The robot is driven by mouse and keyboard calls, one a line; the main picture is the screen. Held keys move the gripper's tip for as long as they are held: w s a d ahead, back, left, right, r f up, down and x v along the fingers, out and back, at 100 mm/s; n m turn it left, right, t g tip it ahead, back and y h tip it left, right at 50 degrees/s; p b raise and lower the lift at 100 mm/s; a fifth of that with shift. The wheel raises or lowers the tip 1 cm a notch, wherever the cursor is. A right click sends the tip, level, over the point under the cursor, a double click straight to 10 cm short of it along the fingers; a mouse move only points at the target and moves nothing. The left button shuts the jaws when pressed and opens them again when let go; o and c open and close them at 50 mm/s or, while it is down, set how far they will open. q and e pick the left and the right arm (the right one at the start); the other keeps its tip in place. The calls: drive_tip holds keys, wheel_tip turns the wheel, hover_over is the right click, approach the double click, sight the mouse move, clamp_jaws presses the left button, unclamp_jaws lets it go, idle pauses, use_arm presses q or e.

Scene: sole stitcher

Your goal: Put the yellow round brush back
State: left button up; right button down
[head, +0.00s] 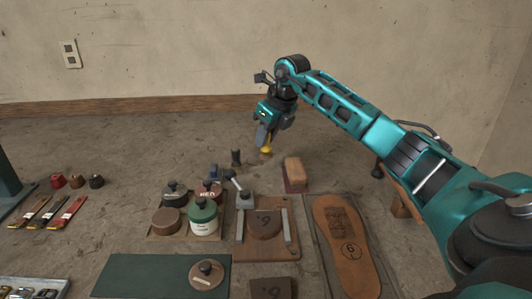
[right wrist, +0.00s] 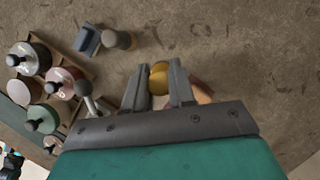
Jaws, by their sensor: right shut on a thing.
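The yellow round brush (head: 266,149) is at the fingertips of my right gripper (head: 264,138), towards the back of the work surface. In the right wrist view the brush (right wrist: 159,76) shows its yellow rounded top between the two fingers of my right gripper (right wrist: 158,90). The gripper is shut on it and points down. Whether the brush's lower end touches the surface cannot be told.
A dark upright peg (head: 236,157) and a blue-grey block (head: 213,171) stand left of the brush. A brown block brush (head: 294,171) is close on the right. Lidded jars, including a green one (head: 203,217), a clamp board (head: 281,247) and a leather sole (head: 343,240) fill the front.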

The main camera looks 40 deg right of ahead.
sight(266, 149)
drive_tip(key=shift+f+b, duration=0.3)
drive_tip(key=shift+f, duration=1.9)
drive_tip(key=shift+f, duration=0.2)
drive_tip(key=c, duration=0.9)
unclamp_jaws()
drive_tip(key=shift+c, duration=0.2)
drive_tip(key=shift+r, duration=0.1)
drive_tip(key=shift+r, duration=0.2)
drive_tip(key=p+v, duration=0.1)
drive_tip(key=v, duration=1.1)
